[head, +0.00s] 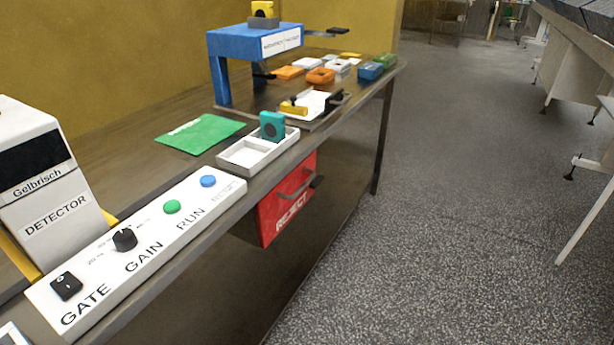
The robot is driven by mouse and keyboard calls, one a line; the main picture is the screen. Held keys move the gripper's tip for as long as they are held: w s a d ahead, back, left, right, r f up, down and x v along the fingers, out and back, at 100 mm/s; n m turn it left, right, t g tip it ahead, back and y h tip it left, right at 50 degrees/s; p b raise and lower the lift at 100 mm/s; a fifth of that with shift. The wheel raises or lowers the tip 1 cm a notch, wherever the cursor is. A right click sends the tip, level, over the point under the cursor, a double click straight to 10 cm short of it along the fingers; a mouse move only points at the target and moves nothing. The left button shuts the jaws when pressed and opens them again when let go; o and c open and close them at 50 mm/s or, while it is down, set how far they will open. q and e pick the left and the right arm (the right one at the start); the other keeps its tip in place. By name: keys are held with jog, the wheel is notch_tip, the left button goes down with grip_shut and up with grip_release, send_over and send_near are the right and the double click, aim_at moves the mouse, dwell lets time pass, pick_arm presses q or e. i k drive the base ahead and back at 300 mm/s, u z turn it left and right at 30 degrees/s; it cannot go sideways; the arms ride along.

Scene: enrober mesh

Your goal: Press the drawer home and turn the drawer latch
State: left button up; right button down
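The red drawer front (277,213), marked REJECT, is under the front edge of the bench in the head view. A dark drawer side shows left of it, so the drawer appears to stand out from the bench; how far I cannot tell. A grey bar handle (292,190) crosses the front. A small dark piece (318,181) at its right edge may be the latch; its turn position is unclear. Neither of my grippers is in view.
On the bench (131,166) stand a GATE, GAIN and RUN panel (150,238), a white detector (50,190), a white two-part tray (240,154) with a teal block (271,125), and a blue frame (220,70). The floor (440,200) right of the bench is clear.

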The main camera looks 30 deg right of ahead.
aim_at(317, 180)
jog(key=u, duration=0.05)
jog(key=k, duration=1.1)
jog(key=z, duration=0.9)
jog(key=i, duration=0.95)
jog(key=u, duration=0.45)
jog(key=i, duration=0.8)
jog(key=u, duration=0.75)
